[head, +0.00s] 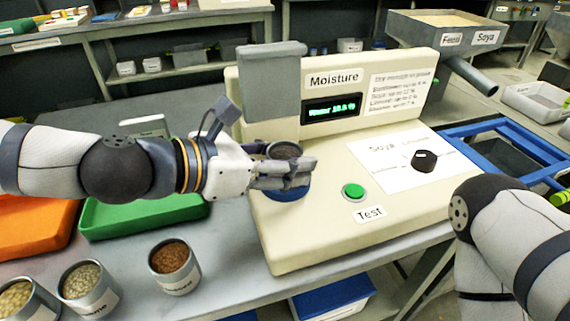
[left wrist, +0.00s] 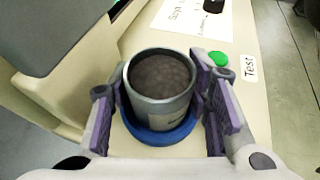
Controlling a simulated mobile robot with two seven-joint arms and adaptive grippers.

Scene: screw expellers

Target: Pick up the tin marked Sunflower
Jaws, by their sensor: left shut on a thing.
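A metal tin of dark grey seeds (head: 284,150) stands upright on the blue round seat (head: 288,195) of the moisture meter. It also shows in the left wrist view (left wrist: 158,85), where its label is too turned and blurred to read. My left gripper (head: 288,172) is shut on this tin, with a finger on either side of it. I see no readable Sunflower marking on any tin. My right arm is at the lower right of the head view; its gripper is out of sight.
The moisture meter (head: 400,215) has a green button (head: 353,191), a dial (head: 424,160) and a lit display (head: 332,108). A tin of reddish-brown seeds (head: 174,268) and two paler tins (head: 90,290) (head: 22,300) stand at front left. Green (head: 150,215) and orange (head: 35,225) trays lie behind them.

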